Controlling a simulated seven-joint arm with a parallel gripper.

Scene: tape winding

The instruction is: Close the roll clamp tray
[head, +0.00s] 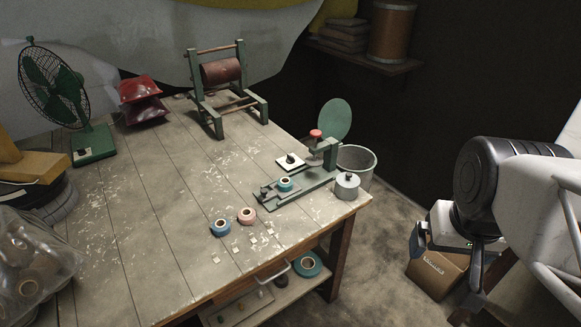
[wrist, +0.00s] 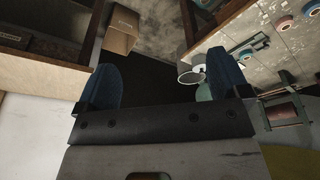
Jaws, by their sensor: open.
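A shallow tray (head: 262,311) with small coloured pieces, a teal roll and a dark ring shows below the table's front edge. A pale bar handle (head: 275,273) is in front of it. How far the tray stands out is hard to tell. On the table's right end is a green clamp stand (head: 309,184) with a red knob, a round green disc and a blue tape roll (head: 286,184). My gripper shows in the wrist view (wrist: 165,80), its two blue fingers wide apart with nothing between them. It hangs right of the table, away from the tray and stand.
Blue (head: 220,228) and pink (head: 247,216) tape rolls lie near the table's front edge. A green winding frame (head: 225,85) and fan (head: 58,90) stand behind. A grey bin (head: 357,163) and cardboard box (head: 437,273) are on the floor. Floor between table and arm is mostly clear.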

